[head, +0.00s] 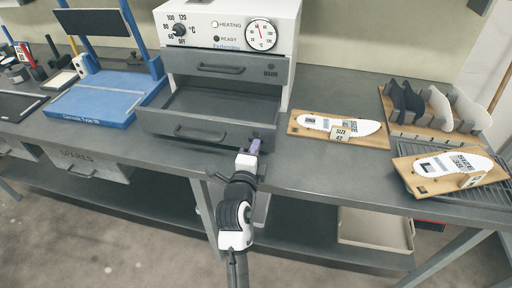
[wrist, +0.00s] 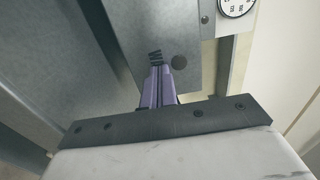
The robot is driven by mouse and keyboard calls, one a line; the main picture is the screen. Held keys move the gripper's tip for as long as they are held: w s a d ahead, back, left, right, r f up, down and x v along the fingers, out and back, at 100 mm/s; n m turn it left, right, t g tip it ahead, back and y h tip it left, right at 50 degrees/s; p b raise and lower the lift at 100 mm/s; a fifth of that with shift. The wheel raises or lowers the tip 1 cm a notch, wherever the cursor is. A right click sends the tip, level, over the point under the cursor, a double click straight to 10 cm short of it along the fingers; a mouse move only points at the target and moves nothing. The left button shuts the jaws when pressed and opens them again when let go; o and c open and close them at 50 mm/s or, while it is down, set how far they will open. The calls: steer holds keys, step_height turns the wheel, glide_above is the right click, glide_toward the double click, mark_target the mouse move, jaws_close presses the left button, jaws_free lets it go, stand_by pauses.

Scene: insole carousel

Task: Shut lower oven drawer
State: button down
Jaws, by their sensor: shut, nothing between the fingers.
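The oven (head: 230,22) is a white box with a dial and gauge, standing at the back of the bench. Its lower drawer (head: 187,132) is pulled out, and its empty interior shows. The upper drawer (head: 222,68) sits above it, close to the oven body. My gripper (head: 254,145) is shut and empty, its purple fingers at the right end of the lower drawer's front. In the wrist view my fingers (wrist: 159,85) point at a grey metal panel with a dark round spot. I cannot tell whether they touch it.
A blue stand (head: 95,99) is left of the open drawer. A wooden board (head: 367,139) with a white insole marked size 42 lies to the right. Another insole board (head: 408,168) and a rack of insoles (head: 431,134) are further right.

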steer(key=b, duration=0.5)
glide_toward(265, 119)
steer(key=w+r, duration=0.1)
steer(key=w+d+r, duration=0.1)
steer(key=w, duration=0.1)
steer(key=w+d+r, duration=0.1)
steer(key=w, duration=0.1)
steer(key=shift+w+d+r, duration=0.2)
steer(key=shift+r, duration=0.05)
steer(key=shift+s, duration=0.1)
